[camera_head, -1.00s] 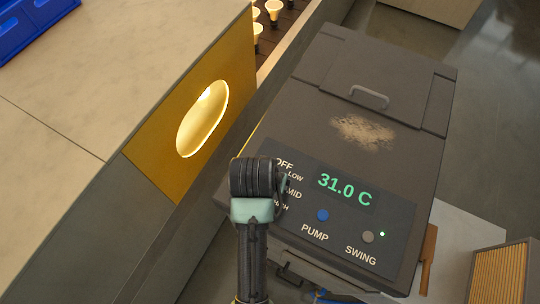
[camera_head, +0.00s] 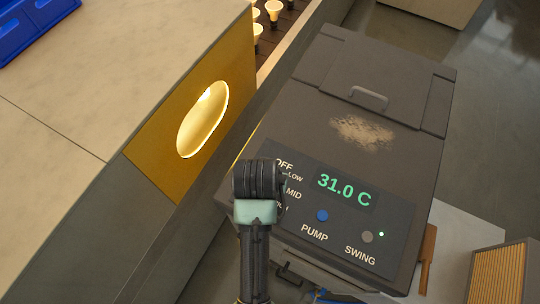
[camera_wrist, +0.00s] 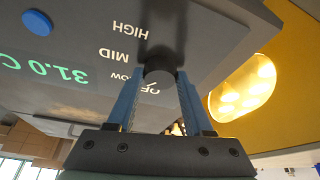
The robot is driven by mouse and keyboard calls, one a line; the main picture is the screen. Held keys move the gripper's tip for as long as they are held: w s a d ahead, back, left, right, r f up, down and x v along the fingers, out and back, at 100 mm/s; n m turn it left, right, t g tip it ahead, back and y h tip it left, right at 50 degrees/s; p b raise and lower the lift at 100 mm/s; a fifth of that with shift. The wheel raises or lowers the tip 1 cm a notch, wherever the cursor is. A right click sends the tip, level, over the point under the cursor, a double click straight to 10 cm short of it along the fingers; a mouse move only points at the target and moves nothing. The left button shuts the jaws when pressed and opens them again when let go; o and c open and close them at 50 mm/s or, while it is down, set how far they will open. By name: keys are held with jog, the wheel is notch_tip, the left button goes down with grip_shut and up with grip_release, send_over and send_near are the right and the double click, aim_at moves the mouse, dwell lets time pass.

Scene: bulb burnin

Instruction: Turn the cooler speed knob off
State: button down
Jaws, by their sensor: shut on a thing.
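The cooler (camera_head: 385,75) is a dark grey box with a sloping control panel (camera_head: 345,255). The panel carries the labels OFF, LOW, MID and HIGH around the speed knob. In the wrist view the dark round speed knob (camera_wrist: 159,72) sits between the two blue fingers of my gripper (camera_wrist: 158,88), which is shut on it. In the head view my wrist hides the knob and part of the HIGH label. I cannot tell which label the knob points to.
A counter with a yellow panel (camera_head: 165,150) and lit oval opening stands close on the left.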

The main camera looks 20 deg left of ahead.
jog(key=n+p, duration=0.1)
jog(key=n, duration=0.1)
jog(key=n+y+p, duration=0.1)
jog(key=n+p, duration=0.1)
jog(key=shift+w+d+r+g+y, duration=0.15)
jog(key=shift+d+r+g+y, duration=0.05)
jog(key=shift+g+y, duration=0.1)
jog(key=shift+w+f+n+g+y+p, duration=0.1)
jog(key=shift+n+g+y+p, duration=0.25)
jog(key=shift+n, duration=0.75)
jog(key=shift+f+n+g+y+p, duration=0.2)
jog(key=shift+n+p, duration=0.25)
jog(key=shift+n, duration=0.65)
jog(key=shift+r, duration=0.15)
jog(key=shift+c, duration=1.4)
grip_release()
jog(key=b+v, duration=0.2)
jog(key=v, duration=1.1)
jog(key=shift+b, duration=0.35)
